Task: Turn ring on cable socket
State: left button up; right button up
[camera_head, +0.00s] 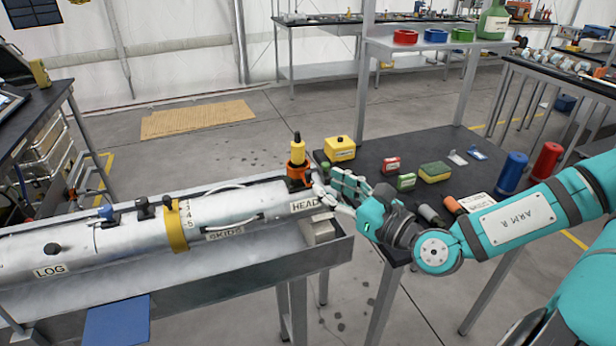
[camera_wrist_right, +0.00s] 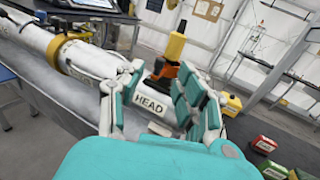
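The cable socket stands upright on the HEAD end of a long silver cylinder, with a yellow plug (camera_head: 298,150) on top. Below the plug is an orange ring (camera_head: 297,171) over a dark base. In the right wrist view the yellow plug (camera_wrist_right: 175,46) and the orange ring (camera_wrist_right: 165,70) show beyond my fingers, nearer the right-hand ones. My right gripper (camera_head: 326,186) is just right of the socket, its fingers spread with nothing visibly held. In the wrist view the gripper (camera_wrist_right: 146,82) is open, the HEAD label between its fingers. My left gripper is not in view.
The cylinder (camera_head: 120,245) lies in a grey metal trough (camera_head: 250,262). A dark table (camera_head: 385,146) to the right holds a yellow box (camera_head: 340,148), a sponge (camera_head: 435,172), small boxes, and blue (camera_head: 512,172) and red (camera_head: 545,161) cylinders. Open floor lies behind the trough.

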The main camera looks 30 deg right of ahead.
aim_at(310, 175)
jog(key=shift+w+a+p, duration=0.15)
jog(key=shift+w+p, duration=0.05)
jog(key=shift+w, duration=0.95)
jog(key=shift+w+a+p, duration=0.2)
jog(key=shift+w, duration=0.9)
jog(key=shift+w+a+p, duration=0.15)
jog(key=shift+w+p, duration=0.05)
jog(key=shift+w, duration=0.95)
grip_shut()
jog(key=shift+w, duration=0.1)
